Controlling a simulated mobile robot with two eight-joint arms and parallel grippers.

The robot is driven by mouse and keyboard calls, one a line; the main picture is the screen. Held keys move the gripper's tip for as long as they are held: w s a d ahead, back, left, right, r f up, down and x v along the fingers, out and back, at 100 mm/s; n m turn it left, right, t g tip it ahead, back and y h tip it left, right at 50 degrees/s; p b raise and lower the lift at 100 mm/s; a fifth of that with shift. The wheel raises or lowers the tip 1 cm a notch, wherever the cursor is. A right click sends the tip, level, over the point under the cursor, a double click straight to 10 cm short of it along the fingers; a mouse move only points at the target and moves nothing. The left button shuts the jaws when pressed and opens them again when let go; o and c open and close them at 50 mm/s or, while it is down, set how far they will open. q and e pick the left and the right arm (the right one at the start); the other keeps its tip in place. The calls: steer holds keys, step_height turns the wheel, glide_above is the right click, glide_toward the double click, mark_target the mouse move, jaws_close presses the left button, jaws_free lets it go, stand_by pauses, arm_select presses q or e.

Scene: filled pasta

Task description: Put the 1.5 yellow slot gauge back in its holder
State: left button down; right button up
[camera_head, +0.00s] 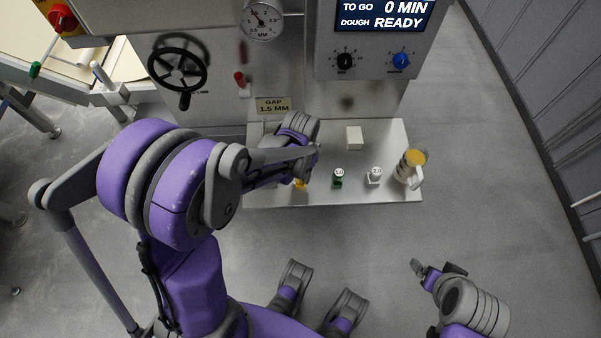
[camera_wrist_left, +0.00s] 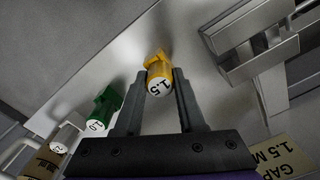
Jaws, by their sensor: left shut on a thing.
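The yellow slot gauge (camera_wrist_left: 158,72), marked 1.5 on its round end, is between the fingers of my left gripper (camera_wrist_left: 158,88), which is shut on it. In the head view the yellow gauge (camera_head: 300,185) shows only partly beneath my left gripper (camera_head: 308,172), at the left of the steel shelf (camera_head: 270,196). The green gauge (camera_head: 338,180), marked 1.0, and a white gauge (camera_head: 375,177) stand to its right. I cannot make out the yellow gauge's holder or whether the gauge touches the shelf. My right gripper (camera_head: 437,270) is open and empty, off the shelf's front right.
A metal bracket (camera_wrist_left: 245,40) is close to the left gripper. A sign (camera_head: 273,105) reads GAP 1.5 MM.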

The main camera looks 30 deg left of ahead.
arm_select(q)
steer(key=shift+f, duration=0.1)
steer(key=shift+c, duration=0.9)
jaws_free()
stand_by(0.5)
steer(key=shift+r+p, duration=2.6)
steer(key=shift+r, duration=0.95)
step_height(320, 180, up, 11)
steer(key=p, duration=0.1)
steer(key=shift+p, duration=0.3)
